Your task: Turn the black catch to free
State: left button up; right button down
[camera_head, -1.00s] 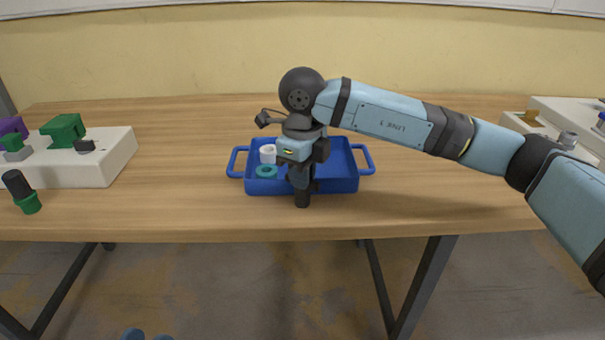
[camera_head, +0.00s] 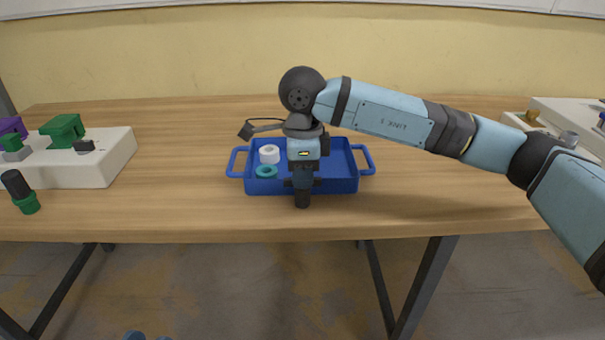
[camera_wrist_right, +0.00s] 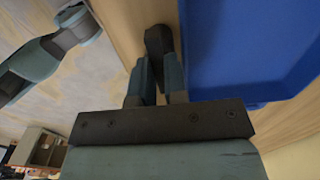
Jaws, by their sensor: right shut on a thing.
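The black catch (camera_head: 302,201) is a small dark piece at the front of the blue tray (camera_head: 345,188). My right gripper (camera_head: 302,187) points down over it from above and is shut on it. In the right wrist view the dark catch (camera_wrist_right: 156,40) shows between the two fingers of the gripper (camera_wrist_right: 158,75), beside the blue tray wall (camera_wrist_right: 205,60). The gripper hides much of the catch, so its exact angle cannot be told. My left gripper is not in view.
The tray holds a white ring (camera_head: 269,153) and a teal ring (camera_head: 266,171). A white box (camera_head: 110,160) with green and dark parts stands at left, with a black-and-green piece (camera_head: 22,192) in front. Another white box (camera_head: 570,115) is at far right.

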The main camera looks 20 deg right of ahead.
dwell(0.3)
jog(key=c, duration=1.2)
grip_release()
jog(key=shift+o, duration=0.2)
notch_tip(320, 180, up, 5)
jog(key=shift+r+p, duration=0.1)
jog(key=shift+p, duration=0.65)
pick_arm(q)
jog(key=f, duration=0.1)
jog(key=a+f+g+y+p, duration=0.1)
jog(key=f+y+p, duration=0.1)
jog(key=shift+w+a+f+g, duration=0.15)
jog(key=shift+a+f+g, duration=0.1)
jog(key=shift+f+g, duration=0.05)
pick_arm(e)
notch_tip(320, 180, up, 9)
jog(key=shift+f, duration=0.2)
